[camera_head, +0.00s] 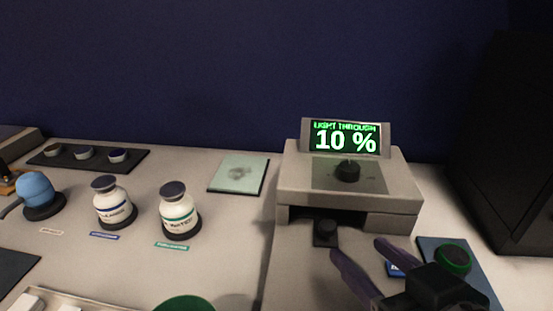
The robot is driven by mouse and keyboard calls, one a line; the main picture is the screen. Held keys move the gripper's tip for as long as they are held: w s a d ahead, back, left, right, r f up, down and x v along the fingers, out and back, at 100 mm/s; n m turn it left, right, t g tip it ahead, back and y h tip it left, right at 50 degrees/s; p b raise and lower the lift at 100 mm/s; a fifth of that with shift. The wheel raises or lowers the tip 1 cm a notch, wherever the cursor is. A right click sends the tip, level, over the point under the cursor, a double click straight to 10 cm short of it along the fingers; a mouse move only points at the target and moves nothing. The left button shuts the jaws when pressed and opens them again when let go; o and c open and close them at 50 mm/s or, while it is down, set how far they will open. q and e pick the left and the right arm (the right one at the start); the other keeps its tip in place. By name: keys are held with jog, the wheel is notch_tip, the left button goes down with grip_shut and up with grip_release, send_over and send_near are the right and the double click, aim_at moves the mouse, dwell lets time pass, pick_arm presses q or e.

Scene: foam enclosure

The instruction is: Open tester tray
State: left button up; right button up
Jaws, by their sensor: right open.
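The tester (347,185) is a light grey box with a dark knob on top and a raised display (346,138) reading "LIGHT THROUGH 10 %" in green. A dark slot runs along its lower front. A small black handle (325,232) sits below the slot at the front; whether the tray is out cannot be told clearly. My right gripper (362,262) is in front of the tester at the lower right. Its purple fingers are apart and empty, pointing toward the handle but not visibly touching it. My left gripper is not in view.
Two labelled bottles (112,204) (180,211) and a blue bulb (38,194) stand left. A dark strip with small cups (86,157) and a pale green square (239,175) lie behind. A dark pad with a green-ringed disc (454,260) lies right, near a black box (510,140).

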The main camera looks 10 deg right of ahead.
aim_at(329, 226)
jog(key=shift+w+a+f, duration=0.15)
jog(key=shift+w+f, duration=0.05)
jog(key=shift+w, duration=0.15)
jog(key=b+x, duration=0.1)
jog(key=x, duration=0.6)
jog(key=shift+w+f, duration=0.15)
jog(key=shift+f, duration=0.1)
jog(key=shift+w+a+f+b, duration=0.1)
jog(key=shift+w+b, duration=0.2)
jog(key=shift+w, duration=0.2)
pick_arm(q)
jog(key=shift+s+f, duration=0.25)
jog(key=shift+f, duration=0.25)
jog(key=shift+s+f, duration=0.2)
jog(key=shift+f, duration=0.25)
pick_arm(e)
grip_shut()
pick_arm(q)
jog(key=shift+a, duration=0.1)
